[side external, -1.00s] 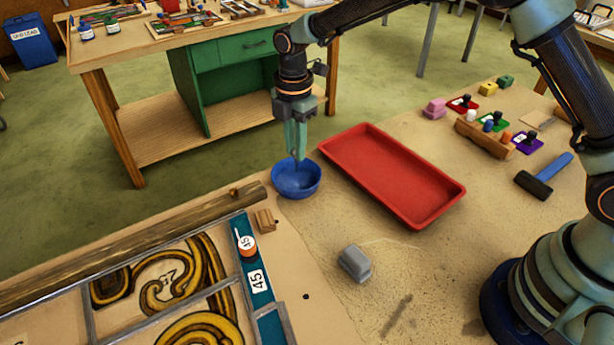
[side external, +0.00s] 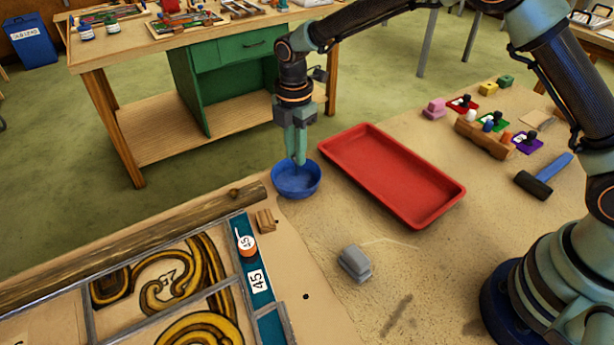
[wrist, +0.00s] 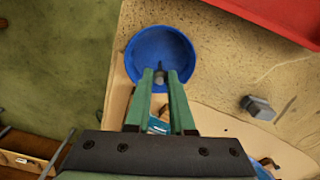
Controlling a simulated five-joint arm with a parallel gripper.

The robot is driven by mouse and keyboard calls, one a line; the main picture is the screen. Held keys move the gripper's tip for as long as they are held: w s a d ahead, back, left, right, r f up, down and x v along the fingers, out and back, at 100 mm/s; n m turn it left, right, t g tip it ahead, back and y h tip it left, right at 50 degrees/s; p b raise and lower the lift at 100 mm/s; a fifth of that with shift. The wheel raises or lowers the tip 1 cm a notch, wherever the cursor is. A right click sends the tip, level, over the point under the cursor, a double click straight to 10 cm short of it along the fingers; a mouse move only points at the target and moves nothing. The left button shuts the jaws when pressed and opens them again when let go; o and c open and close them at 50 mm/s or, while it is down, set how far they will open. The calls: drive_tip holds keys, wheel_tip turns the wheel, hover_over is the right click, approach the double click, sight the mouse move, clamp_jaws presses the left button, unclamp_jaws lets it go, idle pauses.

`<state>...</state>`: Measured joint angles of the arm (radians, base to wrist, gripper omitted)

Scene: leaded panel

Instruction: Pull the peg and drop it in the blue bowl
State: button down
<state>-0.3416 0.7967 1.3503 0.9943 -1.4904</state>
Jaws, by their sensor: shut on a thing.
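The blue bowl (side external: 284,184) stands at the table's far edge, left of the red tray, and also shows in the wrist view (wrist: 140,55). My gripper (side external: 299,160) points down over the bowl. In the wrist view its green fingers (wrist: 160,78) are shut on a small grey peg (wrist: 160,77), with the bowl below it. The peg is small and mostly hidden by the fingertips in the side view. I cannot tell its exact height above the bowl's floor.
A red tray (side external: 452,192) lies right of the bowl. A grey block (side external: 355,263) sits on the sandy table. The leaded panel (side external: 120,290) fills the lower left, with a wooden block (side external: 265,220) beside it. A dark-headed mallet (side external: 535,185) lies at right.

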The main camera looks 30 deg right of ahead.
sight(296, 179)
drive_tip(key=shift+f, duration=1.1)
idle(0.5)
drive_tip(key=c, duration=0.7)
unclamp_jaws()
